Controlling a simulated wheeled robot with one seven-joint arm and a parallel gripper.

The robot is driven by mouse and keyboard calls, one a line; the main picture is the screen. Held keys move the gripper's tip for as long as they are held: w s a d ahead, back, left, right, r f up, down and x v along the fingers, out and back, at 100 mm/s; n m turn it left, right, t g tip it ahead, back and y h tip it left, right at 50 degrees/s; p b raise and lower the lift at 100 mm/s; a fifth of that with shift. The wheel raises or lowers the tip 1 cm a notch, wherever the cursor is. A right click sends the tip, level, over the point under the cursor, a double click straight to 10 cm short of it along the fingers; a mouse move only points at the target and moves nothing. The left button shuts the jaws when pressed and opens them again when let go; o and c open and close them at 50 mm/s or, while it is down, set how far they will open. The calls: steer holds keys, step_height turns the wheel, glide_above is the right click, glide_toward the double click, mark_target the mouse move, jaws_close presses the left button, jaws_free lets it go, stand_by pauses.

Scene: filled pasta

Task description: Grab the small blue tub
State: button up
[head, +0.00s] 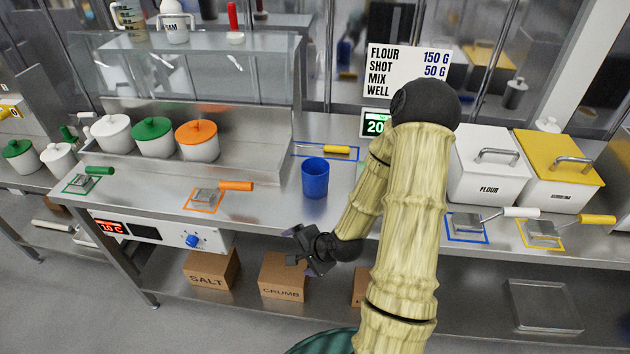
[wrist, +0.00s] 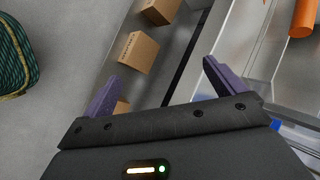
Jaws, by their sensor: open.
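The small blue tub (head: 315,178) stands upright on the steel counter, near its front edge, in the head view. My gripper (head: 300,252) is below and in front of the tub, out over the counter's front edge and apart from the tub. In the wrist view my gripper (wrist: 160,72) has its two purple fingers spread with nothing held between them. The wrist view looks down past the counter edge at the lower shelf and floor. A small blue patch shows at its right edge, and I cannot tell what it is.
An orange-handled scoop (head: 220,191) lies left of the tub, and a yellow-handled one (head: 328,150) lies behind it. A scale display (head: 374,124) stands behind right. Cardboard boxes (head: 211,268) sit on the lower shelf. White flour bin (head: 488,164) is at right.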

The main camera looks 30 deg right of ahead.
steer(key=w+m+t, duration=0.2)
steer(key=m+t, duration=0.1)
steer(key=m, duration=0.2)
steer(key=m+t+h, duration=0.6)
steer(key=m+t, duration=0.2)
steer(key=m, duration=1)
glide_toward(317, 183)
steer(key=shift+s+r, duration=0.2)
steer(key=shift+s, duration=0.9)
steer(key=shift+f, duration=0.1)
steer(key=shift+w, duration=0.25)
steer(key=w, duration=0.3)
steer(key=w+d, duration=0.1)
steer(key=w, duration=0.3)
steer(key=w+p, duration=0.1)
steer(key=w, duration=0.2)
steer(key=shift+w+d, duration=0.15)
steer(key=shift+w, duration=0.7)
